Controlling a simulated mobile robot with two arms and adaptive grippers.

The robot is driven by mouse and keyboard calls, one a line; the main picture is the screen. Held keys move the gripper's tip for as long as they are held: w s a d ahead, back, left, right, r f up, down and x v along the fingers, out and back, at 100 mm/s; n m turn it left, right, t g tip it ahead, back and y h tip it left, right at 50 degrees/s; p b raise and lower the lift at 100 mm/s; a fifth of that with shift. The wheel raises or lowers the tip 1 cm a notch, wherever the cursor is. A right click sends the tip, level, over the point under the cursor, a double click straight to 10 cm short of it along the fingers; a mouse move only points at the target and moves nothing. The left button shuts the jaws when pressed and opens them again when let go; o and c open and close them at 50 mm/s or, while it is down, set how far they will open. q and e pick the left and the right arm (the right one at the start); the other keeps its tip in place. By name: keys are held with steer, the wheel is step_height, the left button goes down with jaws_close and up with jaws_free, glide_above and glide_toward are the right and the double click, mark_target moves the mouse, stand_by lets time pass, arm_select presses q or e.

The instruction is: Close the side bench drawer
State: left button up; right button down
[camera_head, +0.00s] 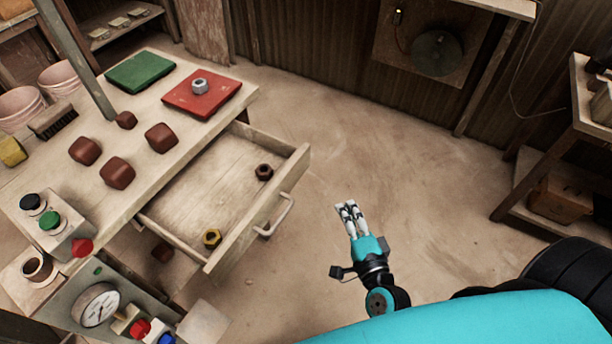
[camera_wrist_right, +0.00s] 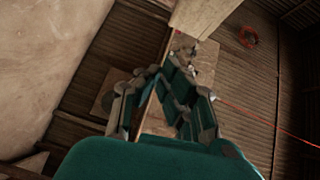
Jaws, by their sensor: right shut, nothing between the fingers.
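The side bench drawer (camera_head: 256,214) is pulled well out of the wooden bench (camera_head: 203,124) in the head view. It has a pale metal handle (camera_head: 282,216) on its front. Inside lie a dark brown nut (camera_head: 264,172) and a brass-coloured nut (camera_head: 212,237). My right gripper (camera_head: 346,206) is to the right of the drawer front, apart from the handle, with its fingers together and nothing in them. It also shows in the right wrist view (camera_wrist_right: 163,75), with wooden wall boards beyond it. My left gripper is not in view.
The bench top carries a green mat (camera_head: 140,71), a red mat (camera_head: 202,92) with a grey nut, and several brown blocks. A control panel with a gauge (camera_head: 97,305) is at lower left. Open floor (camera_head: 390,150) lies right of the drawer. A shelf unit (camera_head: 540,180) stands at far right.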

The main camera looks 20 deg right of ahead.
arm_select(q)
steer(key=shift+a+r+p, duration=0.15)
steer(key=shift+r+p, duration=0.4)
steer(key=shift+p, duration=0.35)
arm_select(e)
steer(key=w+r+m, duration=0.1)
steer(key=w+r, duration=0.1)
steer(key=w, duration=1.1)
steer(key=shift+w+a+r+t+h, duration=0.2)
steer(key=shift+a+r+t+h, duration=0.1)
steer(key=shift+a+r+h, duration=0.1)
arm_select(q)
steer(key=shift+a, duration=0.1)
